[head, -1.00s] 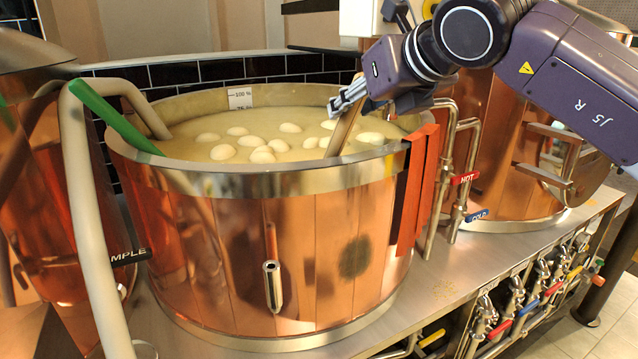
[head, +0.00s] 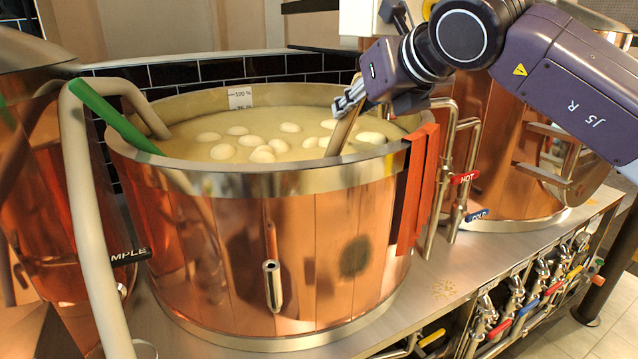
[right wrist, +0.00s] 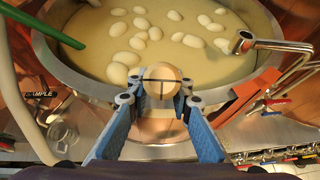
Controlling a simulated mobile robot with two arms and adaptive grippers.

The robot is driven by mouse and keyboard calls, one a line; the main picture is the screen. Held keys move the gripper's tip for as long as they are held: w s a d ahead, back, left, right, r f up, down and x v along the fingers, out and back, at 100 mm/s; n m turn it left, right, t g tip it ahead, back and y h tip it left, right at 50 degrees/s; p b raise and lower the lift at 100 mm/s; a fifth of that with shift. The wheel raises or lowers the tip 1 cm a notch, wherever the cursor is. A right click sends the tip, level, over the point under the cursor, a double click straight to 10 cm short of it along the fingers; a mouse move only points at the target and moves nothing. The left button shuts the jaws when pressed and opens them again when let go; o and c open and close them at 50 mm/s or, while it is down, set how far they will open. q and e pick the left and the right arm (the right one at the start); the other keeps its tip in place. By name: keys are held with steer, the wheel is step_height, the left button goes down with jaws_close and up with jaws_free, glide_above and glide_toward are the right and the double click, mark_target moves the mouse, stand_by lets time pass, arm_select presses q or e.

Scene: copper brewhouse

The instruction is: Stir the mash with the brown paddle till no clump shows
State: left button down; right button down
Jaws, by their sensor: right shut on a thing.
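The copper mash tun (head: 240,240) holds pale mash (head: 190,128), with several whitish clumps (head: 262,154) at its surface. The clumps also show in the right wrist view (right wrist: 136,42). The brown paddle (head: 342,134) stands tilted in the mash near the right side; its lower part is hidden under the surface. My right gripper (head: 349,100) is shut on the paddle's upper end, above the rim. In the right wrist view, the round end of the brown paddle (right wrist: 161,72) sits between the blue fingers. My left gripper is not in view.
A green handle (head: 112,115) leans over the left rim. Pale pipes (head: 85,200) curve up at the left. Orange-red strips (head: 418,190) hang over the right rim. Pipes with HOT (head: 464,178) and COLD (head: 477,215) levers stand right of the tun.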

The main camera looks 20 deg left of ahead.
steer(key=shift+r, duration=0.5)
steer(key=shift+r+p, duration=0.55)
steer(key=shift+r, duration=0.35)
